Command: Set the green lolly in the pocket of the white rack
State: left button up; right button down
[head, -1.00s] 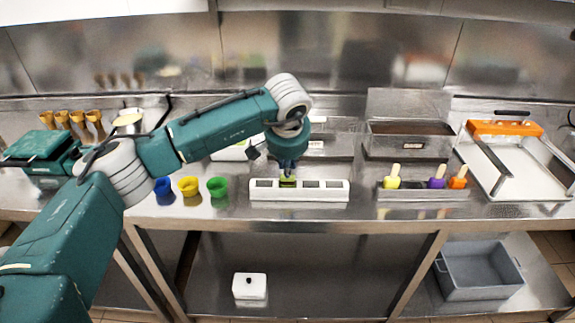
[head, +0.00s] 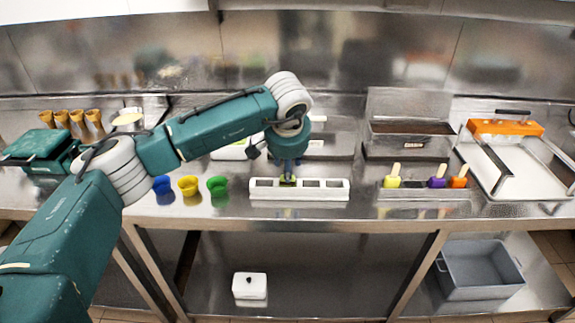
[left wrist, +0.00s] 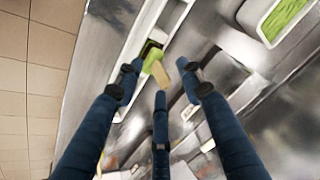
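The white rack (head: 300,195) lies near the counter's front edge, with several dark square pockets in a row. How deep the lolly sits is partly hidden. My right gripper is not in view.
A steel holder (head: 425,195) with yellow, purple and orange lollies stands to the right. Blue, yellow and green cups (head: 217,187) stand left of the rack. A steel tub (head: 410,140) is behind. The counter between rack and holder is clear.

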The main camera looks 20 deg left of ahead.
pick_arm(q)
jog(key=v, duration=1.1)
jog(key=shift+s+r, duration=0.15)
jog(key=shift+r, duration=0.15)
